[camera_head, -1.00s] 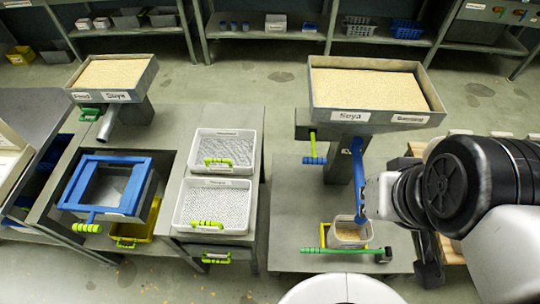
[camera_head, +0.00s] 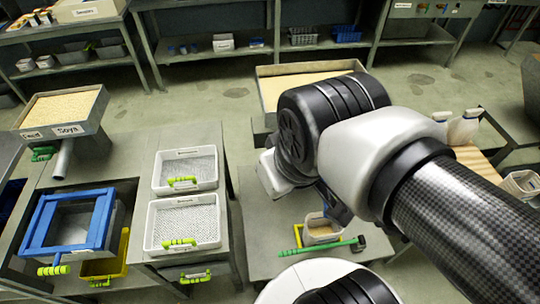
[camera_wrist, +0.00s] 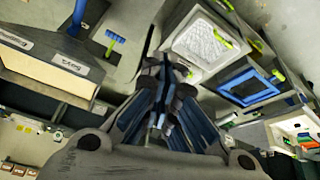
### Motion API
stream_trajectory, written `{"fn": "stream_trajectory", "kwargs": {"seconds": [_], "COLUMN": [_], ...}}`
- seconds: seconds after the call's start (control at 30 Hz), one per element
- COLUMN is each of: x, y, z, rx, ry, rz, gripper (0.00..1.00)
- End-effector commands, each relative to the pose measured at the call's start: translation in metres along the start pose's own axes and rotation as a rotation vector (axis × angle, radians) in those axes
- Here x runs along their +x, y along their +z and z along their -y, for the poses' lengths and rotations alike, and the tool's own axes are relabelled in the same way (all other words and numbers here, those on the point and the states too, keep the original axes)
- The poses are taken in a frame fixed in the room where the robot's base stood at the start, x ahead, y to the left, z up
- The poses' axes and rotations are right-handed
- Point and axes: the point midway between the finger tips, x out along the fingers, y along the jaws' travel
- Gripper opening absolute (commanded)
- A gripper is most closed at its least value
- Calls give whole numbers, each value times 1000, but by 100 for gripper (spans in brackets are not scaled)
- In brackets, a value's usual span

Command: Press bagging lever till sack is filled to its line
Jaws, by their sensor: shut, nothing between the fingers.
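I cannot tell which handle is the bagging lever. A lever with a green grip (camera_wrist: 109,46) and blue arm hangs beside the labelled grain hopper (camera_wrist: 45,65) in the wrist view; my arm hides it in the head view. The hopper's edge and grain (camera_head: 310,85) show behind my arm. My gripper (camera_wrist: 161,68) is shut and empty, apart from the lever. A pale open sack or bin (camera_head: 520,185) stands at the head view's right edge; its fill line cannot be made out. White upright bags (camera_head: 464,127) stand behind my arm.
A small grain-filled bin (camera_head: 322,231) stands on the bench behind a green bar (camera_head: 320,249). Two white mesh trays (camera_head: 182,223) and a blue-framed box (camera_head: 70,222) are to the left. Another hopper (camera_head: 62,108) stands far left. Floor behind the benches is clear.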

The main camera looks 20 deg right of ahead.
Motion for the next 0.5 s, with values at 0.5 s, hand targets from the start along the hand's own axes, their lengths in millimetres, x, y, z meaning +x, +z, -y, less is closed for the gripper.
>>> {"fn": "stream_trajectory", "kwargs": {"seconds": [0.5], "x": [144], "y": [-160], "z": [-81], "rx": [-679], "ry": [-15], "rz": [132], "gripper": [0]}}
